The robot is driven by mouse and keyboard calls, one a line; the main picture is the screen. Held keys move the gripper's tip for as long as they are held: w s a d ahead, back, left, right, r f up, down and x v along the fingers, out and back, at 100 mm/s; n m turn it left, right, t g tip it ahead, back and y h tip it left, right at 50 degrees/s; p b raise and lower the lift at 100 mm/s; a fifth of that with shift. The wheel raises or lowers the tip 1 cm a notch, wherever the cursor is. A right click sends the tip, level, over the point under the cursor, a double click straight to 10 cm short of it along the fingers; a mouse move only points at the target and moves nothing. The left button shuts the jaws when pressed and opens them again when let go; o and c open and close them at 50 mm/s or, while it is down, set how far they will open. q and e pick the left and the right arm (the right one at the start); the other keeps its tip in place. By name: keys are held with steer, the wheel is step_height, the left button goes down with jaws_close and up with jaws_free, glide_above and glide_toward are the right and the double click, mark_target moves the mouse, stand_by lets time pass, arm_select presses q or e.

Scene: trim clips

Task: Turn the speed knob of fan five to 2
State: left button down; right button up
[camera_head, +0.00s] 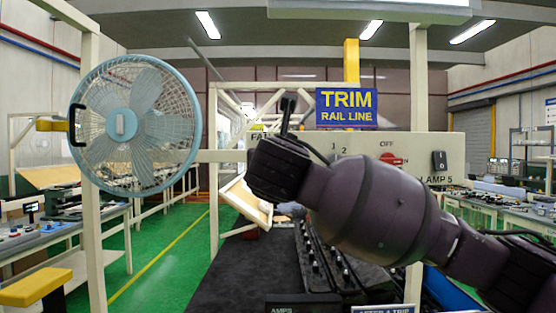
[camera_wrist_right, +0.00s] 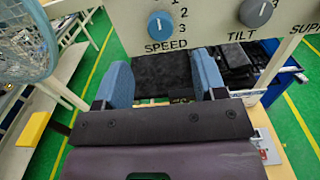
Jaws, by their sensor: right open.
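The blue round speed knob (camera_wrist_right: 160,25) shows in the right wrist view on a cream panel (camera_wrist_right: 210,22), above the word SPEED. The figures 1, 2 and 3 run down its right side. In the head view my right arm hides this knob, and figures 1 and 2 show on the panel (camera_head: 425,150) above the arm. The pale blue fan (camera_head: 130,125) stands at the left. My right gripper (camera_head: 288,104) is open and empty. Its two blue fingers (camera_wrist_right: 164,78) are apart below the knob, not around it. My left gripper is out of view.
A grey tilt knob (camera_wrist_right: 256,12) sits right of the speed knob. A red control (camera_head: 392,159) under OFF and a black switch (camera_head: 440,160) marked LAMP 5 are farther right. A dark bench (camera_head: 240,270) lies below the panel. Green floor is open at the left.

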arm_select(q)
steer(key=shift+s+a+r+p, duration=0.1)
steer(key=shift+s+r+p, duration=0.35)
steer(key=shift+p, duration=0.6)
arm_select(e)
steer(key=w, duration=0.9)
steer(key=shift+w, duration=0.15)
steer(key=c, duration=0.9)
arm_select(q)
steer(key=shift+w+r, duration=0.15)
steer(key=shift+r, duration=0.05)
